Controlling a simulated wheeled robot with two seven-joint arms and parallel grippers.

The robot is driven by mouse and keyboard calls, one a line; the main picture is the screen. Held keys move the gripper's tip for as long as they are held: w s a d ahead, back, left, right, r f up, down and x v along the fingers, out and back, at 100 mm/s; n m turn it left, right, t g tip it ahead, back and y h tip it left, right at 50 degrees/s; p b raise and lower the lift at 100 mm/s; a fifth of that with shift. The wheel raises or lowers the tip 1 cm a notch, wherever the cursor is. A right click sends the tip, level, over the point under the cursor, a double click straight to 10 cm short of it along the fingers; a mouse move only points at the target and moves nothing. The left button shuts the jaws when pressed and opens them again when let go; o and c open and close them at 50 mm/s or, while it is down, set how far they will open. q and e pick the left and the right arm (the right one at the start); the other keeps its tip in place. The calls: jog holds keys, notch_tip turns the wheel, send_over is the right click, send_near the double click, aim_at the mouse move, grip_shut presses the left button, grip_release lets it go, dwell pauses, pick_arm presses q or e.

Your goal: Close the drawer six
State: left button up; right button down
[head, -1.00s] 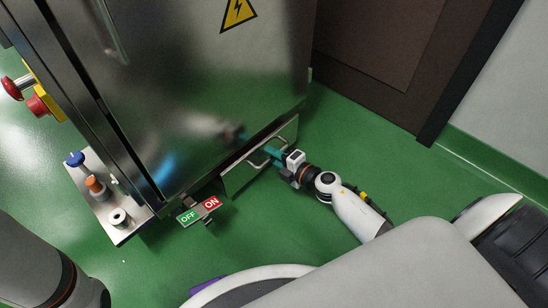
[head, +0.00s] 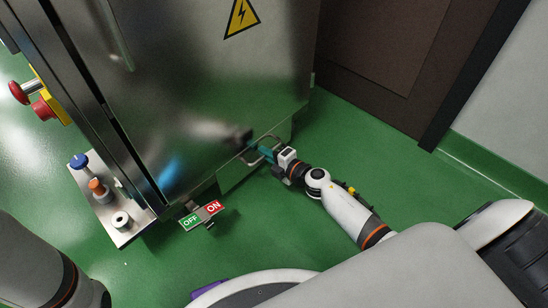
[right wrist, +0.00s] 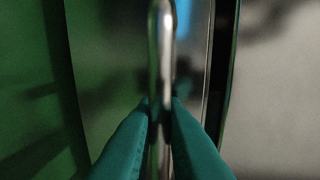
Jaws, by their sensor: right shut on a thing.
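The drawer (head: 234,176) is a low metal front at the base of the steel cabinet (head: 200,95). It sits close against the cabinet; I cannot tell whether it is fully flush. Its bar handle (head: 257,141) stands out from the front and also shows upright in the right wrist view (right wrist: 162,40). My right gripper (head: 267,152) is shut on the handle, its teal fingers (right wrist: 160,115) on either side of the bar. Part of the drawer front is hidden behind the gripper. My left gripper is out of view; only part of that arm shows at lower left.
An OFF/ON switch sign (head: 201,215) juts out left of the drawer. A steel ledge (head: 108,215) with coloured knobs and red buttons (head: 42,108) are further left. Green floor (head: 345,140) is clear right of the drawer, up to a brown door (head: 380,60).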

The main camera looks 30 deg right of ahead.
jog(key=shift+w, duration=0.15)
jog(key=c, duration=1.9)
grip_release()
jog(key=shift+r, duration=0.1)
jog(key=shift+c, duration=0.2)
jog(key=o, duration=0.4)
jog(key=shift+w+a, duration=0.1)
jog(key=shift+c, duration=0.2)
jog(key=p+v, duration=0.4)
jog(key=v, duration=0.8)
